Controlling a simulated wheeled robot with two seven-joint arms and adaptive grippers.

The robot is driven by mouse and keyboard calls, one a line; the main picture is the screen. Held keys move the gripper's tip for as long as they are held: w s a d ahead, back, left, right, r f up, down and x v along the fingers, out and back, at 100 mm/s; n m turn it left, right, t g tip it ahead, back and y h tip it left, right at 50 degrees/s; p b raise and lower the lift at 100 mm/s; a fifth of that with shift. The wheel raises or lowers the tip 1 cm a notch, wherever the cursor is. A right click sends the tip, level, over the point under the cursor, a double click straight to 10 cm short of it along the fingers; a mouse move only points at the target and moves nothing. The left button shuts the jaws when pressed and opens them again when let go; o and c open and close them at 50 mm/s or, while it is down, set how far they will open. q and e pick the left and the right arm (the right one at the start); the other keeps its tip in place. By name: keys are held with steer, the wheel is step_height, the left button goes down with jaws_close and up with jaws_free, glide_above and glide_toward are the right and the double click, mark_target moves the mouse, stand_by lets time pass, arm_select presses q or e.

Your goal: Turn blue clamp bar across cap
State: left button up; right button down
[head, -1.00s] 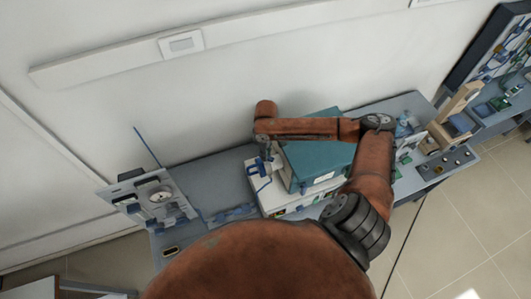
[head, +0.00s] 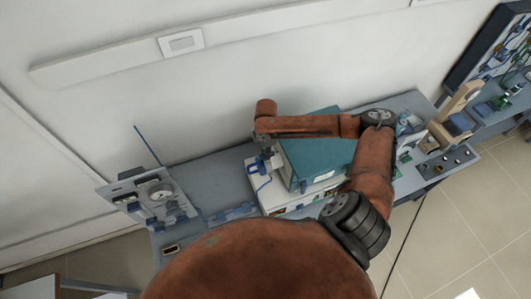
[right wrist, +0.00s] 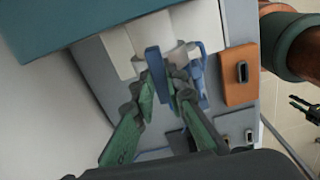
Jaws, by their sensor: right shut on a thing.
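My right gripper (head: 265,154) is over the left end of the teal-topped furnace unit, pointing down. In the right wrist view its green fingers (right wrist: 163,88) are closed around the blue clamp bar (right wrist: 154,62). The bar stands upright in that picture, beside the pale cap (right wrist: 178,54). Another blue part (right wrist: 198,72) sits just right of the cap. In the head view the blue clamp (head: 262,167) shows small under the gripper, and the bar's exact angle cannot be told. My left gripper is out of view.
The teal furnace box (head: 318,160) stands close right of the gripper, with the wall behind. An orange panel with a dark slot (right wrist: 239,75) is right of the cap. A gauge panel (head: 152,198) stands at left. Bare bench (head: 205,185) lies between.

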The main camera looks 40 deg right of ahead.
steer(key=shift+d+n, duration=0.2)
steer(key=shift+n, duration=0.2)
steer(key=c, duration=2)
jaws_free()
steer(key=shift+o, duration=0.3)
steer(key=shift+a, duration=0.1)
step_height(320, 180, up, 12)
steer(key=shift+w+a, duration=0.1)
